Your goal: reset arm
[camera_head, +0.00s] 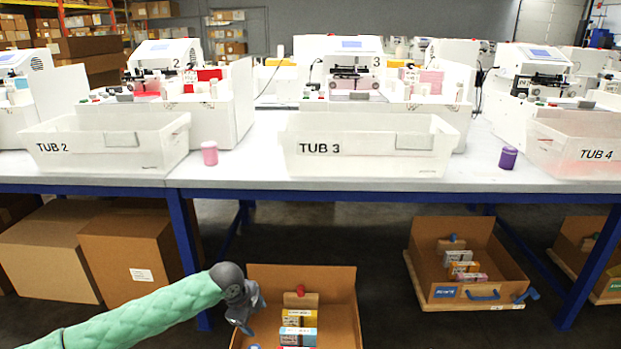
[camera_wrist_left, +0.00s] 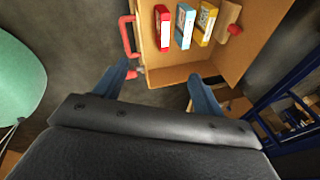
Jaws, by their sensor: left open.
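My left arm, in a green sleeve, comes in from the lower left in the head view. Its dark gripper (camera_head: 243,308) hangs beside the left wall of an open cardboard box on the floor (camera_head: 335,282). In the left wrist view the two fingers of my left gripper (camera_wrist_left: 162,88) are spread apart with nothing between them. The same box, with a red handle (camera_wrist_left: 128,36), lies just beyond the fingertips. It holds a red carton (camera_wrist_left: 163,27), a blue carton (camera_wrist_left: 184,25) and a yellow carton (camera_wrist_left: 206,22). My right gripper is not in view.
A white table (camera_head: 240,180) with blue legs spans the view above the box. It carries tubs labelled TUB 2 (camera_head: 105,160), TUB 3 (camera_head: 370,165) and TUB 4 (camera_head: 560,150), with plotters behind. A second open box (camera_head: 475,235) stands right; closed cardboard boxes (camera_head: 125,255) stand left.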

